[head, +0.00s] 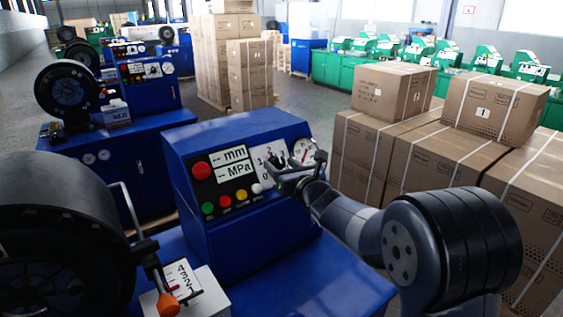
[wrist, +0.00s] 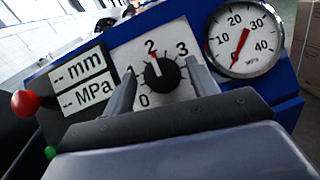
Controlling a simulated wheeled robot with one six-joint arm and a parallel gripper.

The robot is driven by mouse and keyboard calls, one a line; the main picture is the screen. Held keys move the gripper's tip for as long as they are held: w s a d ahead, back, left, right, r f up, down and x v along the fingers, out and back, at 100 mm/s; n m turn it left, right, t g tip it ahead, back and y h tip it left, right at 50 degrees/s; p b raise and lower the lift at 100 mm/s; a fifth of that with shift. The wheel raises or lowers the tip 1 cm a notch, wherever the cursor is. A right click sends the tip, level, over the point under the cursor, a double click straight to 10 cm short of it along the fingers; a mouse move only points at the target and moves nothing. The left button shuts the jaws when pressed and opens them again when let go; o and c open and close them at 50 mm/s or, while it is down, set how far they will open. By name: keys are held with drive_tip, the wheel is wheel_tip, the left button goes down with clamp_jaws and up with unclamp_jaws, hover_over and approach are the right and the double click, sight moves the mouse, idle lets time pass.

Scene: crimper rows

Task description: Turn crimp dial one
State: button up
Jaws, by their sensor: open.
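The crimp dial is a black round knob (wrist: 162,76) with a red pointer on a white plate (wrist: 118,55) marked 0 to 3. The pointer stands near the 2. My gripper (wrist: 161,68) is open, with one finger on each side of the knob. Gaps show between the fingers and the knob; I cannot tell how far the tips are from the plate. In the head view my gripper (head: 283,172) is in front of the blue crimper's panel and hides most of the knob.
A pressure gauge (wrist: 243,39) sits right of the dial plate, its needle low. A red button (wrist: 26,103) and mm/MPa displays (wrist: 82,82) are to the left. Stacked cartons (head: 437,148) stand close to the right of my arm. An orange-tipped lever (head: 167,303) is at the lower left.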

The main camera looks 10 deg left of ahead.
drive_tip(key=shift+w+a, duration=0.15)
drive_tip(key=shift+a, duration=0.05)
drive_tip(key=shift+c, duration=0.5)
drive_tip(key=c, duration=0.9)
